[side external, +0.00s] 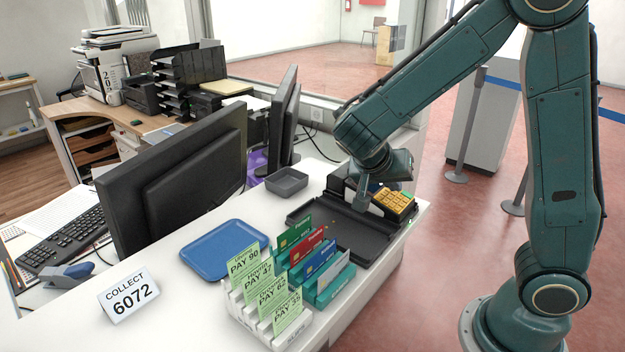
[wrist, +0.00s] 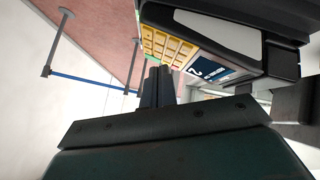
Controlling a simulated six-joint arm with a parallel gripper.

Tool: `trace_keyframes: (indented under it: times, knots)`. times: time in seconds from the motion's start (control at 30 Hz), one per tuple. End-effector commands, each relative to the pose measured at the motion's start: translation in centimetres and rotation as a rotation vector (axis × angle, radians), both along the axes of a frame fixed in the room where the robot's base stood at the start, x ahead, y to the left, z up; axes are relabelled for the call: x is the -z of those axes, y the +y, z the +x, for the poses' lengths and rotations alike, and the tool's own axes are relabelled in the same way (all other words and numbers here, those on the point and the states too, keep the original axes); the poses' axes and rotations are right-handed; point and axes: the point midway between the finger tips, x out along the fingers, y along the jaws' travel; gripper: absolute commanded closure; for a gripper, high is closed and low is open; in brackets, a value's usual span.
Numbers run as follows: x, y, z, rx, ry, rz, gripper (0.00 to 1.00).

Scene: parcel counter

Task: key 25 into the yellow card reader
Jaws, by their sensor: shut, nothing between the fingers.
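The yellow card reader (side external: 394,201) stands at the right end of the counter, with its yellow keys facing up and a green mark at its edge. In the wrist view its yellow keypad (wrist: 166,46) shows beside a dark blue display (wrist: 203,70) with a large figure that looks like a 2. My gripper (side external: 362,201) is shut and empty, pointing down just left of the reader's keys. In the wrist view the closed fingers of my gripper (wrist: 157,73) appear close to the keypad's lower edge. I cannot tell whether they touch a key.
A black tray (side external: 335,226) lies beside the reader. Bank cards (side external: 308,247) and green PAY slips (side external: 262,290) stand in racks in front. A blue tray (side external: 223,249), a grey dish (side external: 286,182) and a COLLECT 6072 sign (side external: 129,296) are further left. Monitors stand behind.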

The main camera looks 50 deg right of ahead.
Motion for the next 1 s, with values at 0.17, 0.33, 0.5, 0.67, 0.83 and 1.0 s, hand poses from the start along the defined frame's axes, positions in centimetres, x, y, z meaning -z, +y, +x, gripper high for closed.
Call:
trace_keyframes:
  times: [0.17, 0.33, 0.5, 0.67, 0.83, 1.0]
  knots:
    - [0.02, 0.02, -0.11, 0.0, -0.001, 0.0, 1.0]
    - [0.04, 0.01, -0.09, 0.0, -0.001, 0.0, 1.0]
    - [0.32, 0.01, -0.03, 0.001, -0.001, 0.0, 1.0]
    - [0.73, 0.01, 0.05, 0.0, 0.0, 0.0, 1.0]
    - [0.88, 0.02, 0.09, 0.0, 0.0, 0.001, 1.0]
    - [0.87, 0.01, 0.1, 0.0, 0.0, 0.0, 1.0]
